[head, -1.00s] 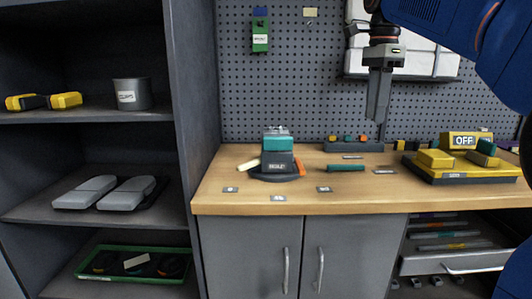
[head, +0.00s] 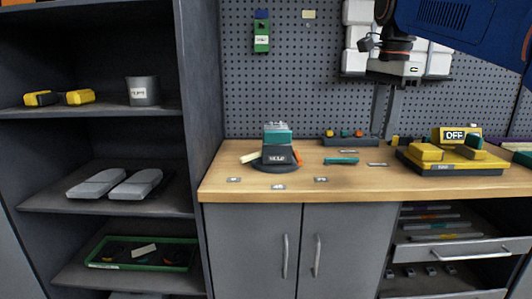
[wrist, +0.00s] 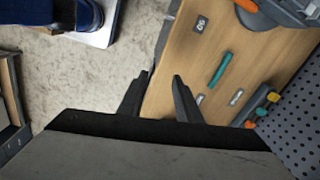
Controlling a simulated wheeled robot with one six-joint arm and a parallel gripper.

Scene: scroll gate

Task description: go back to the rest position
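My gripper (head: 380,132) hangs fingers-down in the head view, above the right half of the wooden workbench (head: 225,184) and in front of the pegboard. In the wrist view its two dark fingers (wrist: 162,75) stand apart with a clear gap and nothing between them. The fingers show against the bench's front edge and the pale floor (wrist: 80,85). In the head view the fingertips are partly lost against the dark pegboard.
A grey and teal device (head: 278,154) stands on the bench. A teal piece (head: 341,161) lies right of it, also in the wrist view (wrist: 221,68). A yellow "OFF" unit (head: 452,160) is at right. Shelves (head: 100,203) stand left; a drawer (head: 462,252) sticks out below.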

